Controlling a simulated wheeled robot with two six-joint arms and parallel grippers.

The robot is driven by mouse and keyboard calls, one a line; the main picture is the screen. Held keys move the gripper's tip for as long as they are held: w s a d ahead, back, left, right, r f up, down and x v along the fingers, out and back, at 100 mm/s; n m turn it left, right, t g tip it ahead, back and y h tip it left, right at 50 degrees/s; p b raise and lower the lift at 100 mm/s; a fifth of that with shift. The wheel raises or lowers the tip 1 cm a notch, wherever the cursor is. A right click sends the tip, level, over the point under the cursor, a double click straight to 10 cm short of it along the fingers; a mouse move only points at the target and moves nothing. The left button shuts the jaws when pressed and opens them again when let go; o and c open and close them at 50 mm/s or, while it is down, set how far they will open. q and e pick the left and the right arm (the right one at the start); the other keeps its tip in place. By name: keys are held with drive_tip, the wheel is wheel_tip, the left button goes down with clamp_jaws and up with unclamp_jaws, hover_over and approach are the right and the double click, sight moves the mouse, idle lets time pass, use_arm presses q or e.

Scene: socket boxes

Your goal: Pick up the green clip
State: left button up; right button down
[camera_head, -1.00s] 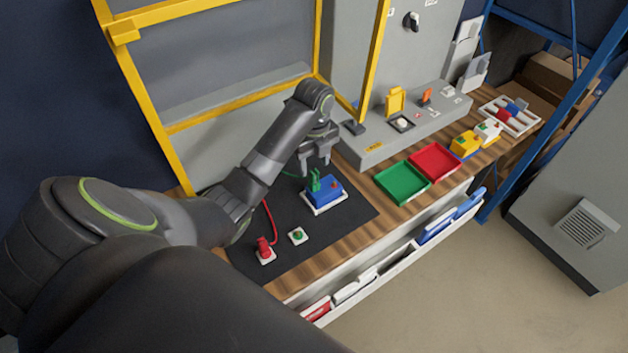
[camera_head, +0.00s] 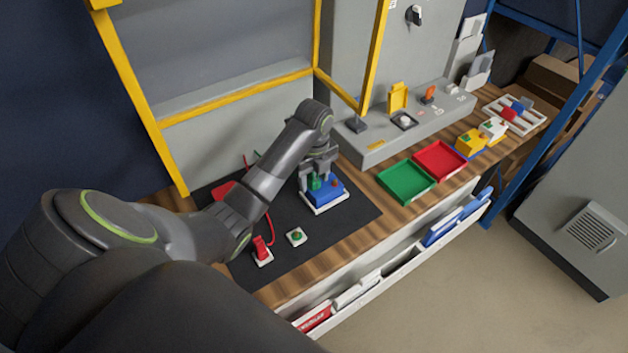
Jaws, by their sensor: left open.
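The green clip (camera_head: 315,182) stands on a blue socket box (camera_head: 326,193) with a white base, on the black mat. My left gripper (camera_head: 318,178) is open, pointing down, with its fingers around or just in front of the clip. I cannot tell whether the fingers touch it. The upper part of the clip is partly hidden by the gripper. My right gripper is not in view.
A red plug (camera_head: 261,248) with a cable and a small green button (camera_head: 296,236) sit on the black mat (camera_head: 340,226). A green tray (camera_head: 405,184) and red tray (camera_head: 440,160) lie to the right. A grey console (camera_head: 400,130) and yellow frame stand behind.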

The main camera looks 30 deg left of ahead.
use_arm(q)
drive_tip(key=shift+c, duration=0.4)
drive_tip(key=c, duration=0.9)
drive_tip(key=shift+c, duration=0.2)
drive_tip(key=shift+r, duration=0.1)
drive_tip(key=shift+r, duration=0.55)
wheel_tip(320, 180, up, 8)
drive_tip(key=p, duration=0.6)
drive_tip(key=shift+r+p, duration=0.45)
drive_tip(key=shift+p, duration=0.1)
